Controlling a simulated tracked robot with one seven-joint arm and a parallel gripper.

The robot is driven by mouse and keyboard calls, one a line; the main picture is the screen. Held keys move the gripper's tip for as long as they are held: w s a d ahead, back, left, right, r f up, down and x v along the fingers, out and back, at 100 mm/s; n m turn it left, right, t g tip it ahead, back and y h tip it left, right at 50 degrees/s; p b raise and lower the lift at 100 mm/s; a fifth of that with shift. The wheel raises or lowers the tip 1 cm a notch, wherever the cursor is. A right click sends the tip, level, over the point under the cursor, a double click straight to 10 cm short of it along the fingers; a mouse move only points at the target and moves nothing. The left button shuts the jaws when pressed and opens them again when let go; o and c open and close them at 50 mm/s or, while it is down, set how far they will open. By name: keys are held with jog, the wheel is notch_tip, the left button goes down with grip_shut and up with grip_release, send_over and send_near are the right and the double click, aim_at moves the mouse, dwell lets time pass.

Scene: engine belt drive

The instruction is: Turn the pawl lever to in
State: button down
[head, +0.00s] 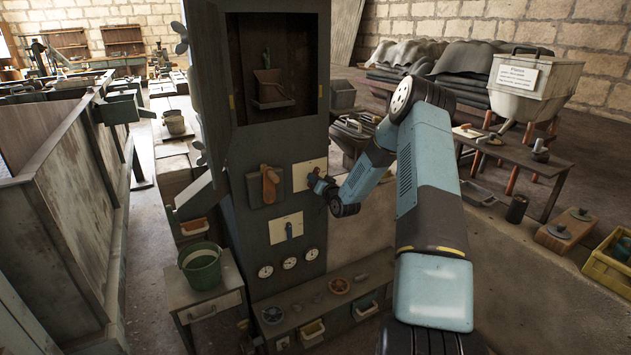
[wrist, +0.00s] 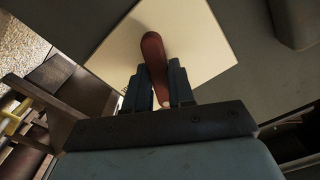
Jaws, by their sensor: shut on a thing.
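A red-brown lever (wrist: 154,62) stands out from a cream plate (wrist: 195,40) in the wrist view. I take it for the pawl lever, though no label on it can be read. My gripper (wrist: 160,88) is shut on the lever, one dark finger on each side of it. In the head view my gripper (head: 319,183) is at the upper cream plate (head: 308,173) on the dark cabinet (head: 255,150). There the gripper hides most of the lever.
Left of my gripper, a holder (head: 258,192) contains an orange-brown object (head: 269,178). Several dials sit below. A green bucket (head: 201,267) stands on a small table to the left.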

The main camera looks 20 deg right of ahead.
jog(key=n, duration=0.5)
jog(key=shift+s+f+n, duration=0.1)
jog(key=shift+f+n, duration=0.2)
jog(key=shift+n, duration=0.1)
dwell(0.4)
jog(key=c, duration=1)
grip_release()
jog(key=shift+r, duration=0.15)
jog(key=s+d, duration=0.2)
jog(key=s, duration=1.1)
jog(key=shift+s, duration=0.2)
jog(key=shift+d, duration=0.1)
